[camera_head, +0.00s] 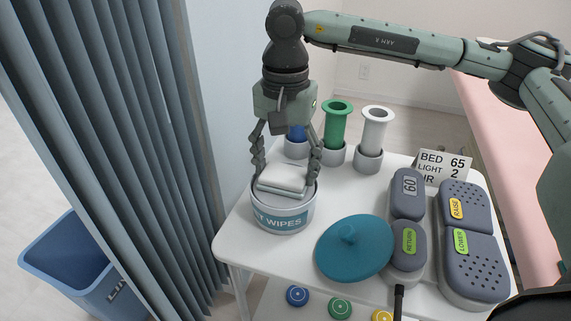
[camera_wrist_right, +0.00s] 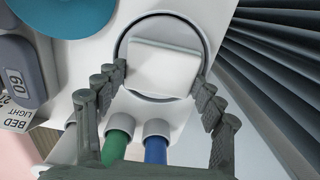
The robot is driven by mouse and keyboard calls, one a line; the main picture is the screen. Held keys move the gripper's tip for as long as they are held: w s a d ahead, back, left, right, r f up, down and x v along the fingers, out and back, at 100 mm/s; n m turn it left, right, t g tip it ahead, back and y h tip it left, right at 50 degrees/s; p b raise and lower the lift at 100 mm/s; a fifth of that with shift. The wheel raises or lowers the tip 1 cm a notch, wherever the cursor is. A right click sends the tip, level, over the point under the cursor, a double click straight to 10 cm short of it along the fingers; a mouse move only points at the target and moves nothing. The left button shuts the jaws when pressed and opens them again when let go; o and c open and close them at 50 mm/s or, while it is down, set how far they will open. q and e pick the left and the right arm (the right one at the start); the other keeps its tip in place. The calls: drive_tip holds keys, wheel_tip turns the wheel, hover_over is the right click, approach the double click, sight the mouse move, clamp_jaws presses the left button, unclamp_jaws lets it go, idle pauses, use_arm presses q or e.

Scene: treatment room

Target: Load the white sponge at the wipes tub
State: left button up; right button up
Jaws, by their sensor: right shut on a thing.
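The white sponge (camera_head: 282,178) is a pale flat block at the open mouth of the wipes tub (camera_head: 283,219), a round grey-white tub with a blue label. My right gripper (camera_head: 287,172) points down over the tub, one finger on each side of the sponge, and is shut on it. In the right wrist view the sponge (camera_wrist_right: 162,68) lies between the fingertips, inside the outline of the tub's rim (camera_wrist_right: 150,19). How deep it sits in the tub is hard to tell. My left gripper is not in view.
A teal lid (camera_head: 353,250) lies right of the tub on the white table (camera_head: 250,250). Grey handsets (camera_head: 472,265) stand at the right. Green (camera_head: 336,125), white and blue tubes stand close behind the gripper. A curtain (camera_head: 120,120) and blue bin (camera_head: 75,265) are at the left.

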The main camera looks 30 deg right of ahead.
sight(285, 172)
drive_tip(key=shift+f, duration=0.1)
drive_tip(key=shift+r+p, duration=1.8)
drive_tip(key=shift+r, duration=1.75)
